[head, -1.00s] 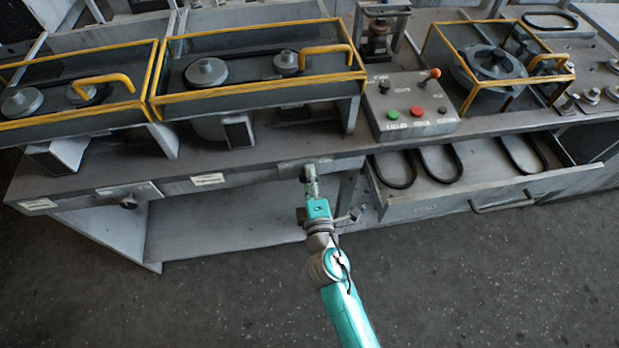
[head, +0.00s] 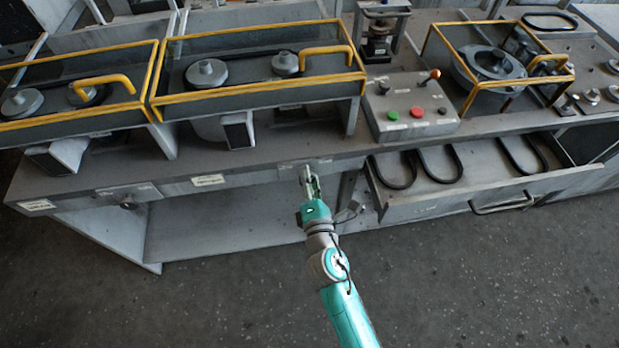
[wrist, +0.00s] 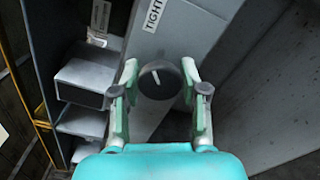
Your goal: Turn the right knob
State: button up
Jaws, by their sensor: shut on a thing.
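The right knob (wrist: 158,80) is round and dark with a white line on its face. It sits on the grey front panel of the bench, between the two fingers of my gripper (wrist: 160,92) in the wrist view. The fingers are shut on it from both sides. The white line runs nearly upright, tilted slightly to the left, in the wrist view. In the head view my gripper (head: 310,182) is at the bench front, and its fingers hide the knob there.
Another dark knob (head: 128,204) is on the bench front at the left. An open drawer (head: 450,205) with black belts juts out to the right of my gripper. A control box (head: 412,103) stands on the bench above. The floor in front is clear.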

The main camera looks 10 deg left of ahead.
jog(key=o, duration=1.1)
jog(key=shift+o, duration=0.2)
jog(key=v, duration=1.2)
